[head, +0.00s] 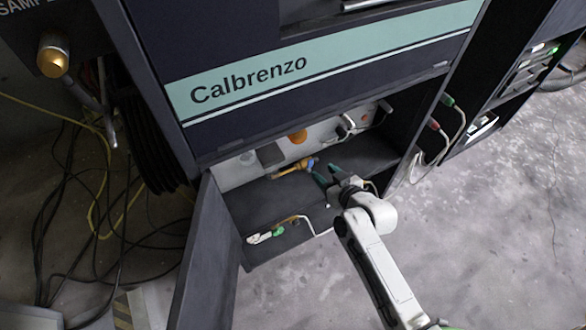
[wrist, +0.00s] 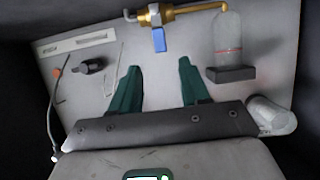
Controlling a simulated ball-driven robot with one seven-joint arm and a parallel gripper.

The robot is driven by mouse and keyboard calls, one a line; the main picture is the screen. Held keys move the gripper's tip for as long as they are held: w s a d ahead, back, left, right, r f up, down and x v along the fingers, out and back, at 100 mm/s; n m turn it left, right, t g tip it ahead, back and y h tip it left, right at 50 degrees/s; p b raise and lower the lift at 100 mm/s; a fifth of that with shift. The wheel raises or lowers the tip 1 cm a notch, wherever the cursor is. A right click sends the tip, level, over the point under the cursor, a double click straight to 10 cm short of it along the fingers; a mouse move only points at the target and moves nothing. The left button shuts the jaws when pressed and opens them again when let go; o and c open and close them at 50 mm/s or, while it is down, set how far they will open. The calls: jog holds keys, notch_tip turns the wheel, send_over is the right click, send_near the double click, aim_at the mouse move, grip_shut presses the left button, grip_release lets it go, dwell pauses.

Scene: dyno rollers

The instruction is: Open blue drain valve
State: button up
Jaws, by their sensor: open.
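The blue drain valve handle (wrist: 159,39) hangs from a brass valve body (wrist: 168,14) on a light back panel at the top of the wrist view. In the head view the brass valve (head: 292,168) is inside the open lower compartment of the Calbrenzo cabinet, where the blue handle is too small to make out clearly. My gripper (wrist: 158,66) is open and empty, its two green fingers spread on either side of the line to the handle. The gripper also shows in the head view (head: 326,174), just right of the valve and apart from it.
A clear cylinder (wrist: 228,45) on a dark base stands right of the handle in the wrist view. A black fitting (wrist: 92,66) and thin tubes are at left. The open cabinet door (head: 207,262) stands left of the compartment. Cables (head: 70,210) lie on the floor; the right floor is mostly clear.

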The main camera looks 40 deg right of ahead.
aim_at(311, 161)
jog(key=b+x, duration=0.2)
jog(key=x, duration=0.8)
jog(key=shift+w+d, duration=0.1)
jog(key=shift+w, duration=0.35)
jog(key=shift+c, duration=0.4)
grip_shut()
